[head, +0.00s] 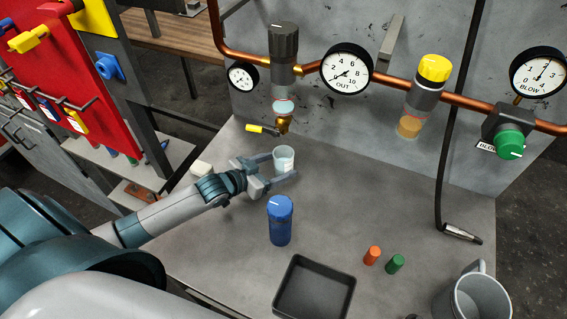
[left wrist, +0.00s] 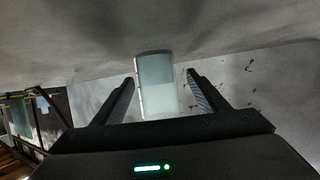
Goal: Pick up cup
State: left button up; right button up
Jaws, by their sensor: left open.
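A small translucent cup (head: 284,160) stands upright on the grey bench, below the brass drain of the left pipe unit. My left gripper (head: 285,167) is open at the cup, with one finger on its far side and one on its near side. In the left wrist view the cup (left wrist: 156,85) shows between the two spread fingers (left wrist: 158,92), with a gap visible on either side. My right gripper is not in view.
A blue-capped canister (head: 280,222) stands just in front of the gripper. A black tray (head: 314,290), an orange peg (head: 372,255), a green peg (head: 395,264) and a grey mug (head: 473,300) are nearer the front. A yellow-handled valve (head: 262,129) hangs close above the cup.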

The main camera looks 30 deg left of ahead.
pick_arm(q)
jog(key=shift+w+d+f, duration=0.1)
jog(key=shift+w+f, duration=0.05)
jog(key=shift+w, duration=0.2)
jog(key=shift+w+d+p, duration=0.3)
jog(key=shift+w+p, duration=0.15)
jog(key=p+x, duration=0.1)
jog(key=x, duration=0.2)
jog(key=shift+d, duration=0.15)
jog(key=shift+w+d+f, duration=0.2)
jog(key=shift+w+f, duration=0.1)
jog(key=shift+w, duration=0.15)
